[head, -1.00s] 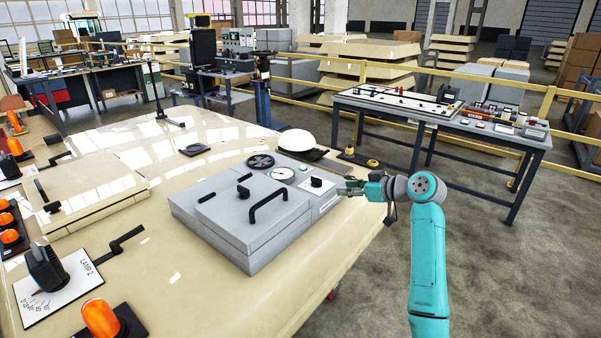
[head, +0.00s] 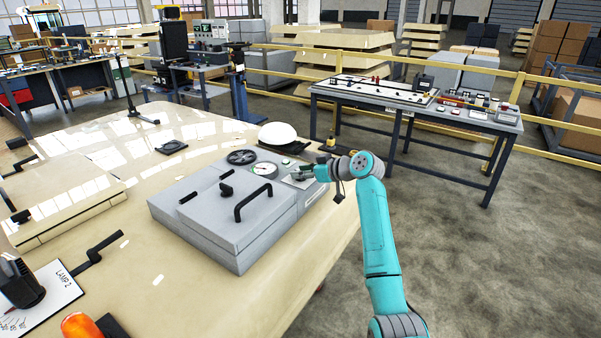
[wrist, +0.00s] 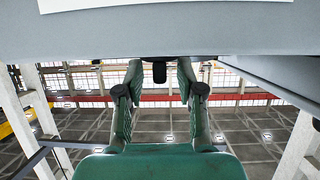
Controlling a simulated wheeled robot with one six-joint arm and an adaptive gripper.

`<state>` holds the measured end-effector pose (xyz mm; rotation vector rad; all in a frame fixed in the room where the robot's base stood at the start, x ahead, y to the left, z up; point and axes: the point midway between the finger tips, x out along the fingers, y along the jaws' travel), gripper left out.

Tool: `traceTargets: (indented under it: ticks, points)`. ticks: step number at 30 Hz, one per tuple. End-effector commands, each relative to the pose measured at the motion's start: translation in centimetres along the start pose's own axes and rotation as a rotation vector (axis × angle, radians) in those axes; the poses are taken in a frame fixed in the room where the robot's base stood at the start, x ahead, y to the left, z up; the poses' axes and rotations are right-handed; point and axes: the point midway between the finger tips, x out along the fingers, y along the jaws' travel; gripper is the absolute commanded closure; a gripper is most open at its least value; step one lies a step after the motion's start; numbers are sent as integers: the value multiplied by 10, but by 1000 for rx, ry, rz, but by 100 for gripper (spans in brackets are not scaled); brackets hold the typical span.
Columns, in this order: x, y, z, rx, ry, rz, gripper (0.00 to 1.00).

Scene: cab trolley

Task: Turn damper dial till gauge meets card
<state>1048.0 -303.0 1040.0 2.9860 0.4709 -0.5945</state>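The grey unit (head: 225,235) sits on the cream surface. On its back part is a round white gauge (head: 264,169) with a green mark; its needle is too small to read. My gripper (head: 301,174) is at the unit's right end, over the place of the damper dial, which it mostly hides in the head view. In the wrist view a black knob, seemingly the dial (wrist: 159,72), stands between the two fingers of my gripper (wrist: 159,80). The fingers are spread, with a gap on both sides of the knob. I cannot make out the card for certain.
A black handwheel (head: 242,157) is left of the gauge, and a white dome (head: 277,134) stands behind. A black handle (head: 254,200) rises from the unit's lid. A workbench (head: 420,112) stands beyond on the right. The floor at right is clear.

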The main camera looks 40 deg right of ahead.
Motion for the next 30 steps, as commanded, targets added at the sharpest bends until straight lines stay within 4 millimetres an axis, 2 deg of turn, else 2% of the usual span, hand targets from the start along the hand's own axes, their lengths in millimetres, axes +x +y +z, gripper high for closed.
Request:
traceTargets:
  ticks: [11, 12, 16, 17, 23, 30]
  points:
    - [7, 0, 0, 0, 0, 0, 62]
    - [7, 0, 0, 0, 0, 0, 65]
    - [7, 0, 0, 0, 0, 0, 98]
    - [7, 0, 0, 0, 0, 0, 100]
    - [7, 0, 0, -2, -1, -6, 100]
    - [7, 1, 0, -43, -2, -108, 100]
